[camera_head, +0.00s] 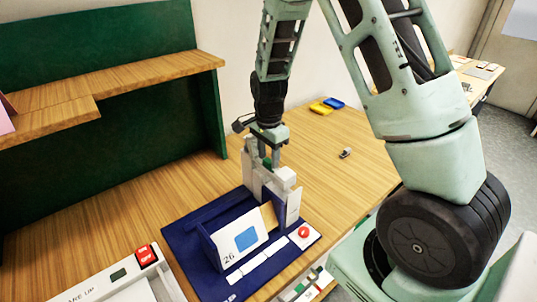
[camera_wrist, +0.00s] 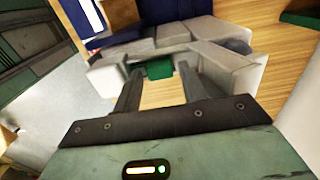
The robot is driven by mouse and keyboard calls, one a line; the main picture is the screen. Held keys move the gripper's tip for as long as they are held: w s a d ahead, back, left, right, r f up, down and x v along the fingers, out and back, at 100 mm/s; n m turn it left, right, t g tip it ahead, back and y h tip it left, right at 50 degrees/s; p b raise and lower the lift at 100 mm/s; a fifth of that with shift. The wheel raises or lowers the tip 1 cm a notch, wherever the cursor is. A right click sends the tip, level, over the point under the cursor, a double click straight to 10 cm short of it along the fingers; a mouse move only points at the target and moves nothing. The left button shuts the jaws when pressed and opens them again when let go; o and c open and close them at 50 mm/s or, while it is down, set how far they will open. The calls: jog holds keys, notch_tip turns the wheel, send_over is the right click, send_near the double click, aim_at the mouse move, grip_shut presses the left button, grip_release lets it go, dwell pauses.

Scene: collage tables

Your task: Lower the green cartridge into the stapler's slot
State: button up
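The stapler (camera_head: 288,174) is a pale grey, blocky body standing on a dark blue mat (camera_head: 185,232). In the wrist view its grey blocks (camera_wrist: 224,66) lie around and beyond my fingertips. The green cartridge (camera_wrist: 159,69) shows as a small green block between the fingertips. In the head view only a sliver of it shows, low between the fingers. My gripper (camera_head: 269,160) points down at the top of the stapler. Its two fingers (camera_wrist: 160,72) stand apart, one on each side of the cartridge. I cannot tell whether they touch it. The slot and the cartridge's lower end are hidden.
A white panel marked 26 (camera_head: 240,240) and a red button (camera_head: 303,232) are at the front of the mat. Yellow (camera_head: 320,108) and blue (camera_head: 334,102) pieces lie behind. The wooden table right of the stapler is mostly clear.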

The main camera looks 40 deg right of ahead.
jog(key=shift+o, duration=0.6)
jog(key=shift+r, duration=0.3)
notch_tip(320, 180, up, 17)
jog(key=b, duration=0.3)
jog(key=shift+b, duration=0.4)
jog(key=shift+f, duration=0.1)
